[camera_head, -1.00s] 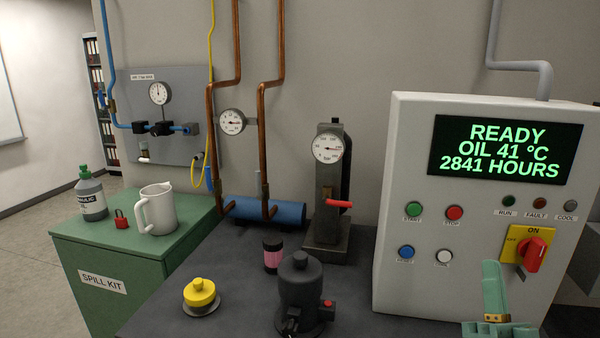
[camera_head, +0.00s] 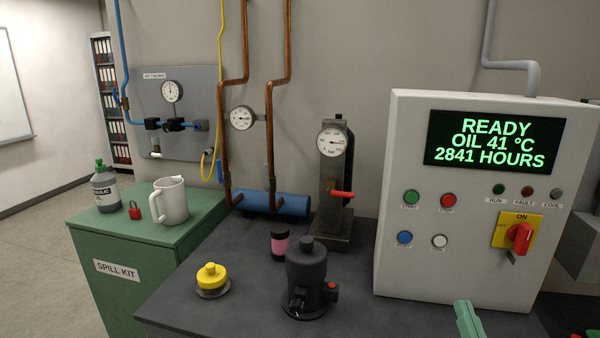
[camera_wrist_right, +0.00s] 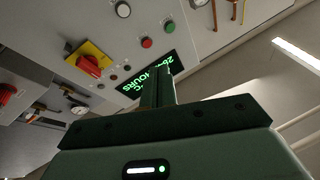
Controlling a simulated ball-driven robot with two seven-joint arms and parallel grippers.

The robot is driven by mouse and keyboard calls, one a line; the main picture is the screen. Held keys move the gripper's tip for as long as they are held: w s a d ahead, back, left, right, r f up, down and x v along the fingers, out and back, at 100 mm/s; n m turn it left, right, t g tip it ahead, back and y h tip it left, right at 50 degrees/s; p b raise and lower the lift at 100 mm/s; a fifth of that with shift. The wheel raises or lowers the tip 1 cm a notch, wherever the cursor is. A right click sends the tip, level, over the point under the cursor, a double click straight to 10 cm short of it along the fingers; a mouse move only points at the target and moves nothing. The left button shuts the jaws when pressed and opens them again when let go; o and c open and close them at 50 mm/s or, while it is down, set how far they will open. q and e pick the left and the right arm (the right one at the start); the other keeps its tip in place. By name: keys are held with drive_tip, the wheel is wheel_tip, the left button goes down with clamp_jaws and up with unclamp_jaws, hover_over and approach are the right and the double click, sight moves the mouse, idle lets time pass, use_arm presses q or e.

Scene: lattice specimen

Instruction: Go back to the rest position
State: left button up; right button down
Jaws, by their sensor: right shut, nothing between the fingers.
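My right gripper (camera_head: 468,320) shows at the bottom edge of the head view, in front of the lower part of the control cabinet (camera_head: 392,262). Only its green tip is in frame there. In the right wrist view its fingers (camera_wrist_right: 158,88) are together with nothing between them. They stand in front of the cabinet's green-lettered display (camera_wrist_right: 135,92). The gripper is apart from the red rotary switch (camera_head: 520,238) on its yellow plate. My left gripper is in neither view.
On the dark bench (camera_head: 190,300) stand a black pump-like unit (camera_head: 306,275), a yellow-capped part (camera_head: 211,278), a pink jar (camera_head: 279,243) and a gauge stand (camera_head: 333,185). A green spill kit cabinet (camera_head: 120,290) at left carries a jug (camera_head: 172,203), a bottle (camera_head: 105,188) and a red padlock (camera_head: 134,210).

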drive_tip(key=s+d+f+n+g+h, duration=0.3)
drive_tip(key=s+f+n+g, duration=0.8)
drive_tip(key=s+f+g, duration=0.75)
drive_tip(key=s+a+f+y, duration=0.1)
drive_tip(key=s+a+f, duration=0.15)
drive_tip(key=f, duration=1.15)
drive_tip(key=s+a+f+y, duration=0.2)
drive_tip(key=s+f, duration=0.2)
drive_tip(key=f, duration=1)
drive_tip(key=s+f+m+g, duration=0.1)
drive_tip(key=s+f+m, duration=0.1)
drive_tip(key=s+f, duration=0.5)
drive_tip(key=s+f+m+g+y, duration=0.1)
drive_tip(key=s+f+m+g, duration=0.1)
drive_tip(key=s+f, duration=0.5)
drive_tip(key=s, duration=0.6)
drive_tip(key=shift+s+d+f, duration=0.25)
drive_tip(key=shift+s+f, duration=0.05)
drive_tip(key=shift+s, duration=0.1)
